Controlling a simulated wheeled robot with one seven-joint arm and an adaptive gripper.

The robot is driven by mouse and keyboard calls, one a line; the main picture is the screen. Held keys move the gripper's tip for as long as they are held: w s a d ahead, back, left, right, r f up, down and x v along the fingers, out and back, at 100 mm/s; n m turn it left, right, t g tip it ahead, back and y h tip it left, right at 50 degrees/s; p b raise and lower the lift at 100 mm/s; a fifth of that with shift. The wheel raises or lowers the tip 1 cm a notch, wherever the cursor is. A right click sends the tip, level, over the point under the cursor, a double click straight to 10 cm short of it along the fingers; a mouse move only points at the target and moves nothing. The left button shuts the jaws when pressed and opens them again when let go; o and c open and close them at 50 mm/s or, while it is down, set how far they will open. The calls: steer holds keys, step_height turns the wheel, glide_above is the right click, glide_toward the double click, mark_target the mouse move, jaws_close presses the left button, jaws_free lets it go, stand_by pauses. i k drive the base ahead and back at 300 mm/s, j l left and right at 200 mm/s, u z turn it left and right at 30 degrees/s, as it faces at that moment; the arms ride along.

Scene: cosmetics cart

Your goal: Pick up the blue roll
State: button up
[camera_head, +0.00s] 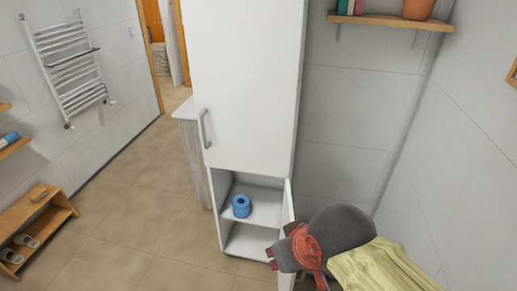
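The blue roll (241,206) stands upright on the upper shelf (266,208) of the open lower compartment in the tall white cabinet (245,90). It is a short cylinder with a hole in its top. My arm comes in from the lower right, and my gripper (285,257) seems to be at its dark grey and red end. This end is to the right of and lower in the picture than the roll, clearly apart from it, and beside the open cabinet door (288,215). The fingers cannot be made out clearly, so their opening cannot be told.
The narrow open door stands on the right of the compartment, between my arm and the shelf. A light side unit (192,145) stands left of the cabinet. Tiled floor (150,225) is free in front-left. A wooden shoe bench (38,222) stands far left.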

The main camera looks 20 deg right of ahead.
mark_target(241, 202)
steer(key=k+z, duration=0.1)
steer(key=z, duration=0.75)
steer(key=k+l+z, duration=0.1)
steer(key=z, duration=0.35)
steer(key=i+j+z, duration=0.15)
steer(key=j, duration=0.65)
steer(key=i+j+z, duration=0.1)
steer(key=j, duration=0.75)
steer(key=j+z, duration=0.15)
steer(key=j, duration=1.2)
steer(key=i+j, duration=0.1)
steer(key=j, duration=0.4)
steer(key=k+j+u, duration=0.2)
steer(key=j, duration=0.35)
steer(key=j+u, duration=0.15)
steer(key=j, duration=0.4)
